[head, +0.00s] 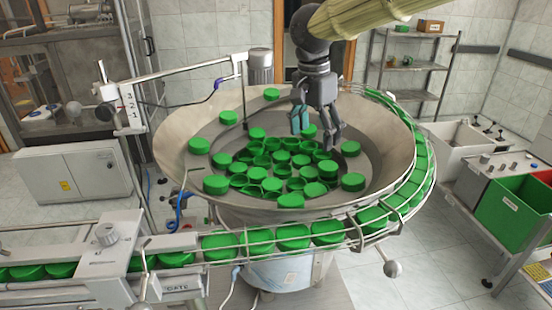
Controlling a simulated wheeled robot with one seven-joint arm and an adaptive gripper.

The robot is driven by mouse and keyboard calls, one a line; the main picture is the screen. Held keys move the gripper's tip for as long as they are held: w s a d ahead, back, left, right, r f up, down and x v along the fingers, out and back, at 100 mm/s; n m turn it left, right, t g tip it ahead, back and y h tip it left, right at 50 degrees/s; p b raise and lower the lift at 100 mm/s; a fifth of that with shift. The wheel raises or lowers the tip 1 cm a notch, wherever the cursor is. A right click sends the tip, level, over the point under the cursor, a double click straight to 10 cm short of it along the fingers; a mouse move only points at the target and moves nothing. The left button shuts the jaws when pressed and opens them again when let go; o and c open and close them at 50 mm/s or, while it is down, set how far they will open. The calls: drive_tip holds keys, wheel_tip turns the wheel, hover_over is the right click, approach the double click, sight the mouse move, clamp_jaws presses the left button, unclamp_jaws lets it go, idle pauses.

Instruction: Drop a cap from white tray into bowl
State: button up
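The bowl (185,120) is a wide metal feeder dish in the middle of the head view. It holds many green caps, piled in its centre and scattered on its sloping inner wall. My gripper (317,136) hangs over the back right part of the bowl, pointing down, with its fingers spread apart. A green cap (309,131) shows between the fingers; it seems to lie in the bowl behind them, not gripped. A white tray (462,158) stands at the right, beyond the bowl; I cannot make out any caps inside it.
A railed track of green caps (293,237) curves around the bowl's right and front to a conveyor at lower left. A metal arm (190,68) with a motor reaches over the bowl's back left. A green bin (515,212) stands at right.

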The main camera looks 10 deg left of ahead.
wheel_tip(320, 180, up, 12)
drive_tip(key=s+a, duration=0.1)
drive_tip(key=s, duration=0.1)
drive_tip(key=shift+r, duration=0.25)
idle(0.4)
